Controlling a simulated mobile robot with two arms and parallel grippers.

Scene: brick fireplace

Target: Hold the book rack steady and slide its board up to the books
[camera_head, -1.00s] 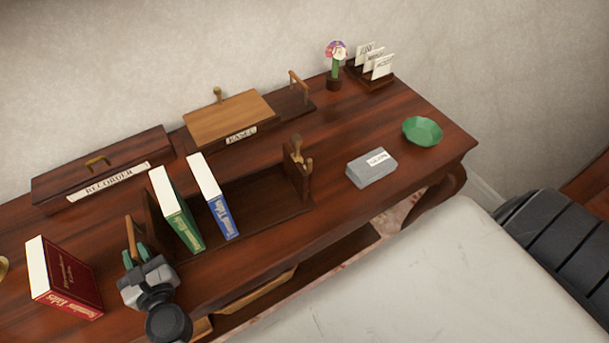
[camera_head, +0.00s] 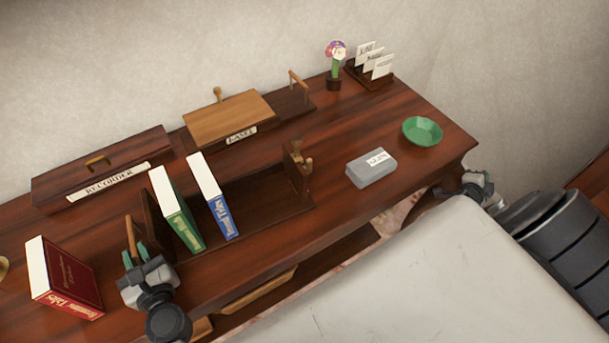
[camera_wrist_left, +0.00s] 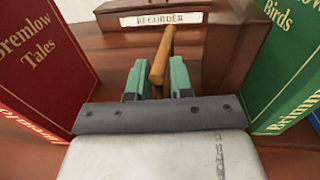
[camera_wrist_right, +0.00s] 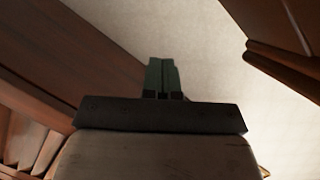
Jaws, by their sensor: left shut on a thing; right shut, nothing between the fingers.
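The book rack (camera_head: 268,210) is a dark wooden tray on the desk with an end panel at each side. A green book (camera_head: 178,210) and a blue book (camera_head: 214,197) stand in it at the left, leaning slightly. My left gripper (camera_head: 133,258) is shut on the wooden handle at the rack's left end; the handle (camera_wrist_left: 162,58) also shows in the left wrist view. My right gripper (camera_wrist_right: 163,78) is shut and empty; in the head view it is by the desk's right front edge.
A red book (camera_head: 63,278) stands left of the rack. A recorder case (camera_head: 105,165) and an easel box (camera_head: 228,115) are behind it. A grey box (camera_head: 371,168) and a green bowl (camera_head: 422,131) sit to the right. A flower pot (camera_head: 334,83) and letter holder (camera_head: 370,75) stand behind.

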